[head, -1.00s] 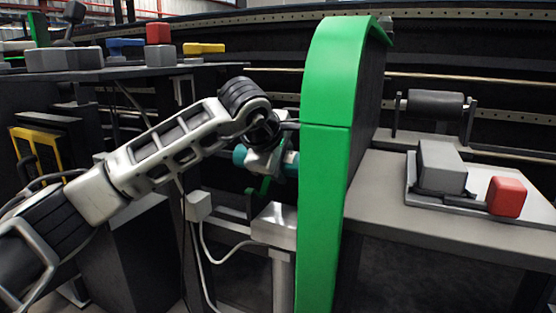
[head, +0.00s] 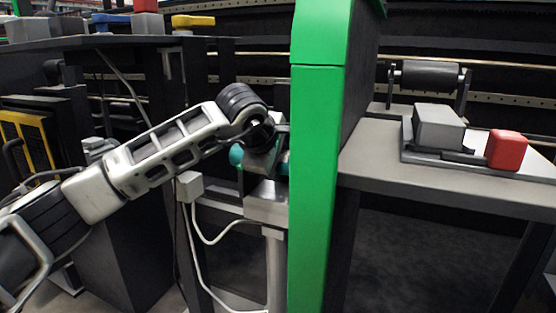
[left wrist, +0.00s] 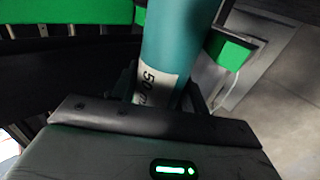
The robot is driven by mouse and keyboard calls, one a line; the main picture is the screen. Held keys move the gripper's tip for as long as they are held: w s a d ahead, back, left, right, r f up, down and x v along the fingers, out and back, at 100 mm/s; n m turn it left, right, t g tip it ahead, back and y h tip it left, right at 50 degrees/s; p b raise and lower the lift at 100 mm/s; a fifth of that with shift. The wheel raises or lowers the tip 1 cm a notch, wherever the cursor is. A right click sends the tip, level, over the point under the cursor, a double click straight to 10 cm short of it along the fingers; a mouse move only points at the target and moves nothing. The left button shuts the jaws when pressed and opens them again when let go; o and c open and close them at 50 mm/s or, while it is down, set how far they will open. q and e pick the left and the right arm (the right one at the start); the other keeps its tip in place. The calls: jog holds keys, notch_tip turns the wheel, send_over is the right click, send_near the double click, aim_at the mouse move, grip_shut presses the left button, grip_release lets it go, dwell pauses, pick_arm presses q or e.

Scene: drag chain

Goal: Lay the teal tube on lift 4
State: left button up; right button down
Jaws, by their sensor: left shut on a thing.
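The teal tube (head: 236,155) is held by my left gripper (head: 262,163), which is shut on it. In the head view only its ends show beside the gripper, the right one close to the green panel. In the left wrist view the teal tube (left wrist: 181,40) runs up from between the gripper fingers (left wrist: 165,90), with a white label reading "50" and more that is cut off. A grey-topped stand (head: 267,204) on a pale post is just below the gripper. No number shows, so I cannot tell whether it is lift 4. My right gripper is not in view.
A tall green panel (head: 319,150) stands right of the gripper and hides what is behind it. Right of it, a grey table (head: 400,165) holds a grey block (head: 437,127) and a red block (head: 507,149). A white cable (head: 205,235) hangs beside the stand.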

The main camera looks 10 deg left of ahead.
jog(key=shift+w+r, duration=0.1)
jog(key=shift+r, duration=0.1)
pick_arm(q)
jog(key=o, duration=1.2)
jog(key=shift+r, duration=0.1)
jog(key=shift+c, duration=0.2)
jog(key=shift+r, duration=0.15)
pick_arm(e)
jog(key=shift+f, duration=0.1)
pick_arm(q)
jog(key=shift+s+a+r, duration=0.1)
jog(key=shift+s+r, duration=0.2)
jog(key=shift+r, duration=0.15)
jog(key=p+v, duration=0.4)
jog(key=v, duration=1)
jog(key=shift+s+f, duration=0.15)
jog(key=shift+s, duration=0.35)
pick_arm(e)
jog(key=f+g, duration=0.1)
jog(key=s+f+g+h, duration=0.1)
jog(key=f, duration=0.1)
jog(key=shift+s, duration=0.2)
